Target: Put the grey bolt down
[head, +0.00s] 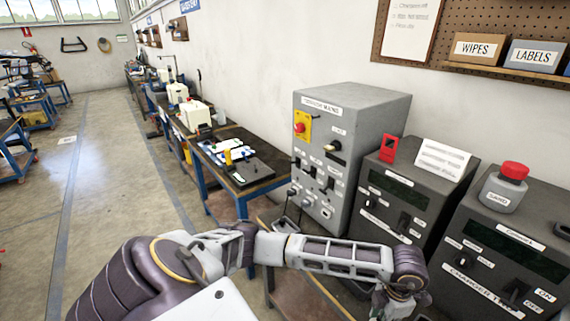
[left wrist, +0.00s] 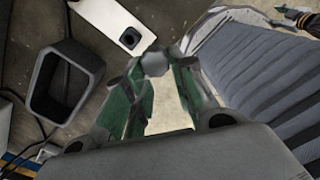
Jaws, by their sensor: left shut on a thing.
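The grey bolt (left wrist: 154,63) shows its hexagonal head in the left wrist view. My left gripper (left wrist: 154,75) is shut on it, with the head between the tips of the green-padded fingers. The rest of the bolt is hard to make out. In the head view my left arm reaches across the bottom, and the left gripper (head: 402,300) is at the lower right, partly cut off by the frame edge. The bolt cannot be made out there.
A dark open-topped square container (left wrist: 38,85) lies left of the gripper in the wrist view, with cables beside it. A tall grey control cabinet (head: 350,120) and dark charger boxes (head: 400,185) stand along the wall. A workbench (head: 262,172) lies beyond, with open floor at left.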

